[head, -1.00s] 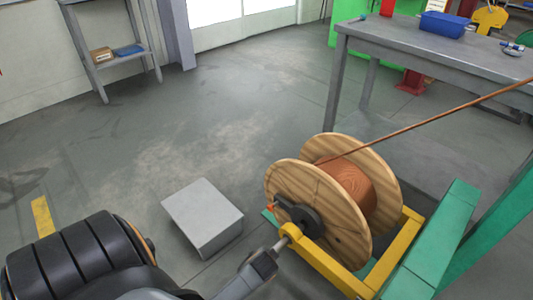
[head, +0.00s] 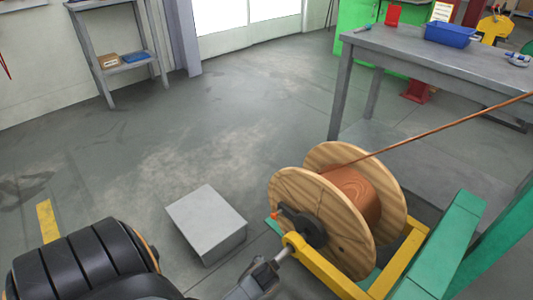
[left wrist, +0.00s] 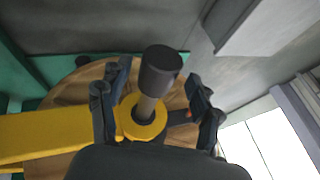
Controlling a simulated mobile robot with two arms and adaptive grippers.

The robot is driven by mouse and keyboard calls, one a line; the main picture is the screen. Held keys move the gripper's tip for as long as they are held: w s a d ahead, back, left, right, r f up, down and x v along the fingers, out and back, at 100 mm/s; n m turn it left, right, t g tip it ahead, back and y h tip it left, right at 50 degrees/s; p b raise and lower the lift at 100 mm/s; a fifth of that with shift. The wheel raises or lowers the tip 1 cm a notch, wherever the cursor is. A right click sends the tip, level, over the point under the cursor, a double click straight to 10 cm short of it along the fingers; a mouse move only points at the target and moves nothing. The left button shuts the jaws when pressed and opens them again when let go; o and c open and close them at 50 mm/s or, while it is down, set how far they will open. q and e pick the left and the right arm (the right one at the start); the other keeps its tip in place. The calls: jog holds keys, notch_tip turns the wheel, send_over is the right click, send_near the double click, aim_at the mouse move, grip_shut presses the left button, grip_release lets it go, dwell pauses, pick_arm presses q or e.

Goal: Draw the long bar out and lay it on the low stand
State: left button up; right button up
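The long bar runs through the hub of the wooden copper spool (head: 290,190); most of it is hidden inside. Its bare end (head: 283,252) sticks out through the yellow arm's eye. In the left wrist view the bar's dark knob end (left wrist: 160,68) points toward the camera. My left gripper (head: 265,270) is at this end; in the left wrist view its fingers (left wrist: 158,108) stand open either side of the bar, with gaps visible. The low stand, a plain grey block (head: 205,213), is on the floor left of the spool, its top bare. My right gripper is not in view.
A yellow cradle (head: 325,270) and green frame (head: 440,245) hold the spool. Copper wire (head: 450,123) runs up right from it. A grey table (head: 400,60) with a blue bin (head: 450,33) stands behind. The floor beyond the stand is clear.

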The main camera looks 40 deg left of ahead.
pick_arm(q)
jog(key=v, duration=1.2)
